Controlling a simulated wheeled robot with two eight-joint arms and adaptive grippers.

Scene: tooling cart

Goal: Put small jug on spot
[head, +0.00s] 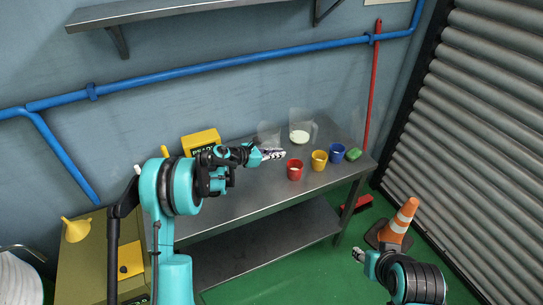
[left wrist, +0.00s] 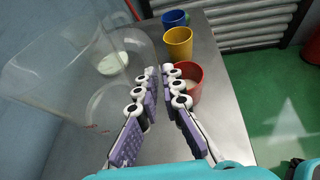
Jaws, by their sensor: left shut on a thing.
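The small jug (head: 267,133) is clear and hard to make out. It stands at the back of the metal cart (head: 235,200), just behind the fingers of my left gripper (head: 275,154). In the left wrist view the jug (left wrist: 62,75) fills the left side, beside the fingers (left wrist: 162,80). My left gripper is shut on the jug, seemingly at its handle; the exact contact is hard to see. I cannot make out a marked spot on the cart. My right gripper (head: 359,255) is over the floor at lower right, away from the cart; its opening is unclear.
A larger clear jug (head: 302,124) with a white disc low in it stands right of the small jug. Red (head: 295,170), yellow (head: 319,160) and blue (head: 337,153) cups and a green item (head: 354,154) line the right side. A yellow box (head: 201,141) stands left.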

